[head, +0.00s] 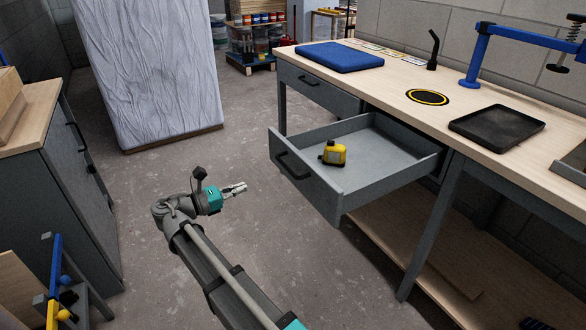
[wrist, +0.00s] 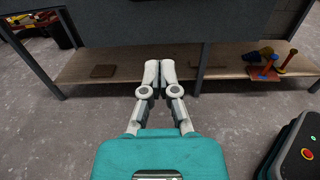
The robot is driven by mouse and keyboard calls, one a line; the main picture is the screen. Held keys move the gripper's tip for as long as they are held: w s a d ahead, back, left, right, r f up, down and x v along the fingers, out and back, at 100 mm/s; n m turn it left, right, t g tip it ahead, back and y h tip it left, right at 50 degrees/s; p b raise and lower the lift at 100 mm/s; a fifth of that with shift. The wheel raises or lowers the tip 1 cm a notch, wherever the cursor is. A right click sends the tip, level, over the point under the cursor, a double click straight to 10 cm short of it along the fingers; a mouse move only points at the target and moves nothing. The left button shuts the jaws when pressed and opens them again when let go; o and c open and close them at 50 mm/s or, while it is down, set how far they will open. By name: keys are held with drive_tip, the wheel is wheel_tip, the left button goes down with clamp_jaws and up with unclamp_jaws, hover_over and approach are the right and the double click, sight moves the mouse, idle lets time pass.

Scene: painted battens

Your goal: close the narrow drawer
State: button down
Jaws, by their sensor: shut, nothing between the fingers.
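The grey drawer (head: 352,190) under the workbench is pulled far out, with a dark bar handle (head: 293,165) on its front. A yellow tape measure (head: 333,153) sits inside it near the front. My gripper (head: 243,187) is shut and empty, in front of the drawer and to its left in the head view, apart from it. In the wrist view my gripper (wrist: 159,66) has its fingertips together, pointing at a dark grey panel (wrist: 150,30) that looks like the drawer front. The handle is not visible there.
A second drawer (head: 315,88) beside it is shut. The bench top (head: 395,85) holds a blue pad (head: 339,57), a black tray (head: 497,127) and a blue clamp (head: 478,60). A bench leg (head: 431,235) stands under the drawer's right side. Concrete floor (head: 230,135) is free in front.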

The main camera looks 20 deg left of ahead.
sight(293, 169)
drive_tip(key=shift+w+d, duration=0.15)
drive_tip(key=shift+w, duration=0.1)
drive_tip(key=x, duration=1.4)
drive_tip(key=shift+s+d, duration=0.1)
idle(0.6)
